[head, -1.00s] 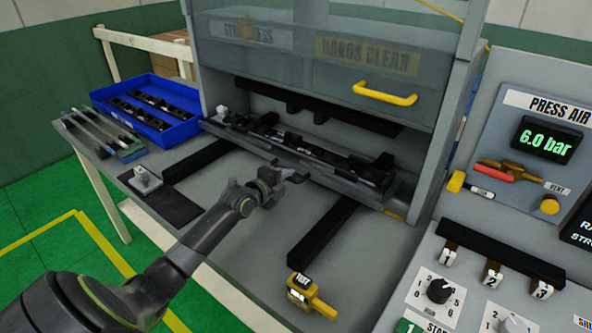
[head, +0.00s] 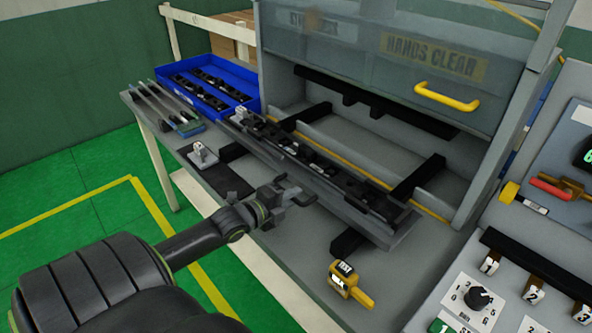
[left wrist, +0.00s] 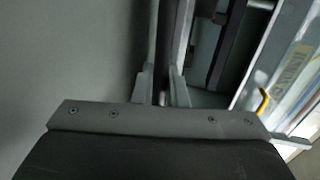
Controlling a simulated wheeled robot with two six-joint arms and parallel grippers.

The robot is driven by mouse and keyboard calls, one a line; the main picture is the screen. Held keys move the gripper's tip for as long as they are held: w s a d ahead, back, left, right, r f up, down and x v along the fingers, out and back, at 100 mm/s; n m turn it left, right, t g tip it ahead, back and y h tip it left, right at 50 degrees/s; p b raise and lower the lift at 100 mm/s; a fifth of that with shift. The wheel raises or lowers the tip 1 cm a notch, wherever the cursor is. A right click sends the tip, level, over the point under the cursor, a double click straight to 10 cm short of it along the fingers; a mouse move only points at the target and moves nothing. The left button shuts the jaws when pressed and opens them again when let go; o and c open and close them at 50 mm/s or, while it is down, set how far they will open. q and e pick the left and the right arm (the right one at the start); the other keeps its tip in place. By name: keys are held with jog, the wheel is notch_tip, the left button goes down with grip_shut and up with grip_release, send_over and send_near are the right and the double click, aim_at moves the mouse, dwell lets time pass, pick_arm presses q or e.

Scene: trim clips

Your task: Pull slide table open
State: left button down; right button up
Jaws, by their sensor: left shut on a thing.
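The slide table (head: 345,201) is a long grey tray carrying black trim parts, in front of the press opening in the head view. It sits forward of the opening, on dark rails (head: 346,243). My left gripper (head: 287,193) is at the middle of its front edge, shut on the slide table's handle (head: 304,201). In the left wrist view the fingers (left wrist: 163,92) close around a narrow grey bar. The grip itself is small and partly hidden in the head view. My right gripper is in neither view.
A clear guard with a yellow handle (head: 447,97) is raised above the opening. A blue bin (head: 207,86) stands at the back left. A small fixture (head: 202,155) lies on a dark mat, left of the arm. A yellow tester (head: 350,286) sits at the bench front.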

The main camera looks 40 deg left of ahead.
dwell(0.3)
pick_arm(q)
jog(key=c, duration=1.6)
grip_release()
jog(key=shift+o, duration=0.2)
jog(key=p+v, duration=1.2)
jog(key=v, duration=0.5)
jog(key=shift+s, duration=0.2)
